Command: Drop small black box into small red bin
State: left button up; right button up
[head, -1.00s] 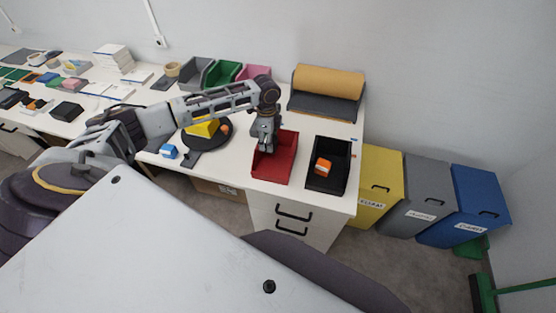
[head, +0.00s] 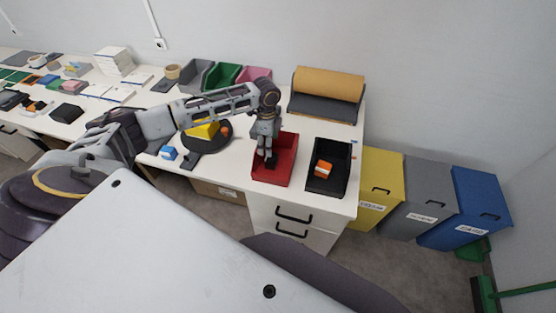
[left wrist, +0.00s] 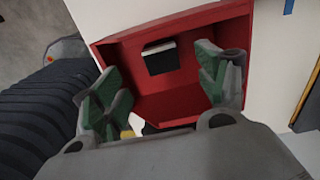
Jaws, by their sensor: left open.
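The small red bin (head: 289,166) stands near the front edge of the table, and its inside fills much of the left wrist view (left wrist: 140,102). The small black box (left wrist: 160,60) lies inside it, apart from the fingers, with a pale strip along one edge. In the head view the box (head: 271,164) is a dark patch below my fingers. My left gripper (head: 264,155) is over the bin, pointing down, its green-padded fingers spread apart and empty in the left wrist view (left wrist: 157,92). My right gripper is not in view.
A black bin (head: 342,180) holding an orange-and-white box (head: 323,169) stands right of the red bin. A round dark plate (head: 207,141) with a yellow object (head: 203,130) is to the left. A cardboard roll (head: 328,84) and several coloured bins stand behind.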

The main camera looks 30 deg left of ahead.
pick_arm(q)
notch_tip(320, 180, up, 12)
dwell(0.9)
dwell(0.7)
